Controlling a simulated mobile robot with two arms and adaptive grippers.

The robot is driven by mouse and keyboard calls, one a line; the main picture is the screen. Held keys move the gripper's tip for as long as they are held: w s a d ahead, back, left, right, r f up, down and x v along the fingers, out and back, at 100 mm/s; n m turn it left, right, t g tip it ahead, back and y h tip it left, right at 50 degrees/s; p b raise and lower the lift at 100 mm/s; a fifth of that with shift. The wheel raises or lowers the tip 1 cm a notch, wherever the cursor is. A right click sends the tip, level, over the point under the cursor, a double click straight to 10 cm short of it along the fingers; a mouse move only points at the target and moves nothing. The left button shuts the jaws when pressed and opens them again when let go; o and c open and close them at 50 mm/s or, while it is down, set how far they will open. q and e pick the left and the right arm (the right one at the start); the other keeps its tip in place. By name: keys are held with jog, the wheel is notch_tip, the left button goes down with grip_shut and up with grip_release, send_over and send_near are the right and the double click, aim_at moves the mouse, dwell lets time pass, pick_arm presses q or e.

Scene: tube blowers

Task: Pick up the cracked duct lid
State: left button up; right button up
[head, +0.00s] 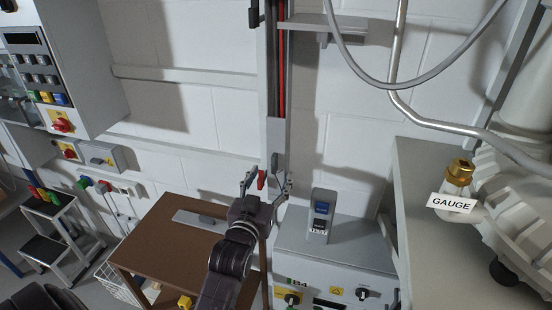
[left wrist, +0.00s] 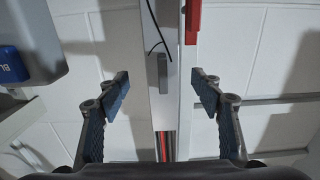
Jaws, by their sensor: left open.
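The cracked duct lid (left wrist: 160,105) is a narrow pale strip on the wall duct, with a thin dark jagged crack and a small grey grip block. In the head view the lid (head: 275,135) covers the duct below the open stretch with red and black cables. My left gripper (head: 268,183) is open and empty in front of the lid's lower part. In the left wrist view its fingertips (left wrist: 162,95) stand apart on either side of the strip, with the grip block between them in the picture. Contact cannot be seen. My right gripper is not in view.
A brown table (head: 150,240) bears a flat pale plate with a grey block (head: 200,220). A grey cabinet with a blue-labelled device (head: 322,215) stands right of the gripper. A red part (left wrist: 193,20) sits beside the duct. A gauge-labelled machine (head: 455,205) is far right.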

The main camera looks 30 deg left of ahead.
aim_at(273, 165)
pick_arm(q)
jog(key=w, duration=0.1)
jog(key=w+a+p, duration=0.1)
jog(key=w+r, duration=0.1)
jog(key=shift+w+a, duration=0.15)
jog(key=shift+w, duration=0.15)
jog(key=shift+w+a+f+p, duration=0.1)
jog(key=shift+w+p, duration=0.2)
jog(key=shift+w, duration=0.05)
jog(key=c, duration=1.5)
